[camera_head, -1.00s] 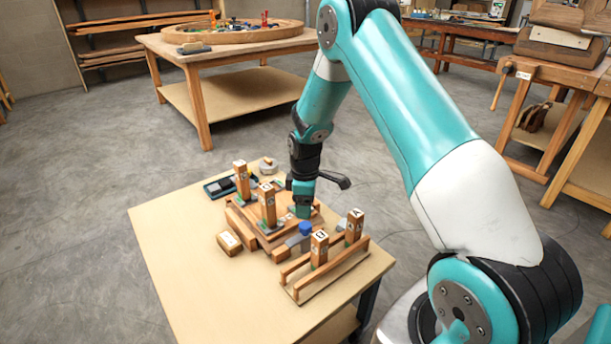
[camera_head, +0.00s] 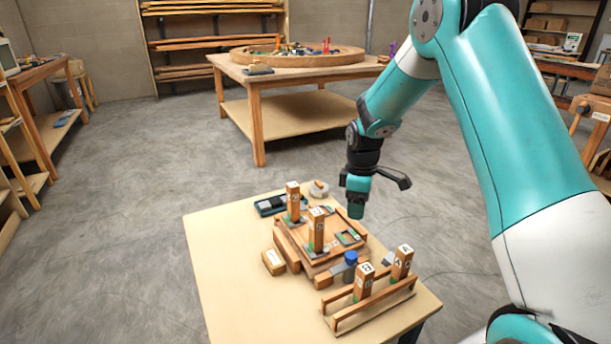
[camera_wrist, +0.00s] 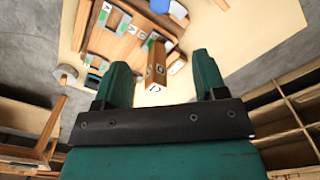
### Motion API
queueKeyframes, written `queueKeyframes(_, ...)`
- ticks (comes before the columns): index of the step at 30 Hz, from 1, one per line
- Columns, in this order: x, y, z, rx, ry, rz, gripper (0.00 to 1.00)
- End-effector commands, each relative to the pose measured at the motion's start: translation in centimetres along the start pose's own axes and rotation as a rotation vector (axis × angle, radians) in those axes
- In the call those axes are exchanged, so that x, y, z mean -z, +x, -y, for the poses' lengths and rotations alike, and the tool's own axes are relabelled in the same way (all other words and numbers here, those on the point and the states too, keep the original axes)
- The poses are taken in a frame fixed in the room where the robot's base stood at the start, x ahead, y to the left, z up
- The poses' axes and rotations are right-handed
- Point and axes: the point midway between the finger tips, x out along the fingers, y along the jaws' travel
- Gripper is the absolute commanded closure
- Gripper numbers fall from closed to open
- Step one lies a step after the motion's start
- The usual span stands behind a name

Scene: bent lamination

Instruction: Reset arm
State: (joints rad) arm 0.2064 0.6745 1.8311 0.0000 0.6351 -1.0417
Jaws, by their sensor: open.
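My gripper (camera_head: 356,209) hangs above the right rear part of the wooden fixture (camera_head: 292,253) on the small table. In the wrist view my gripper (camera_wrist: 157,75) shows two teal fingers spread apart, with nothing held between them. A lettered wooden block (camera_wrist: 155,62) shows beyond the gap, apart from the fingers. In the head view two upright lettered blocks, a rear one (camera_head: 293,202) and a nearer one (camera_head: 316,230), stand on the fixture. Two more, a left one (camera_head: 363,281) and a right one (camera_head: 402,263), stand in a railed wooden rack (camera_head: 345,325).
A blue-topped item (camera_head: 350,258) sits between fixture and rack. A dark tray (camera_head: 268,206) and a round grey item (camera_head: 319,189) lie at the back. A small wood block (camera_head: 273,262) lies left. The left part of the small table (camera_head: 225,255) is bare. A larger table (camera_head: 285,75) stands behind.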

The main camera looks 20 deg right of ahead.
Motion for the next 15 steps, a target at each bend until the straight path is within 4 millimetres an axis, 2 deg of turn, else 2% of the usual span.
queueKeyframes(5,0.2,-0.5,0.3,0.0,0.001,-0.004,0.35)
queueKeyframes(8,1.2,-3.1,1.9,0.0,0.012,-0.025,0.35)
queueKeyframes(11,2.9,-7.8,5.5,0.011,0.034,-0.069,0.35)
queueKeyframes(14,4.3,-13.6,11.0,0.037,0.07,-0.123,0.35)
queueKeyframes(15,4.6,-15.7,13.5,0.053,0.084,-0.143,0.35)
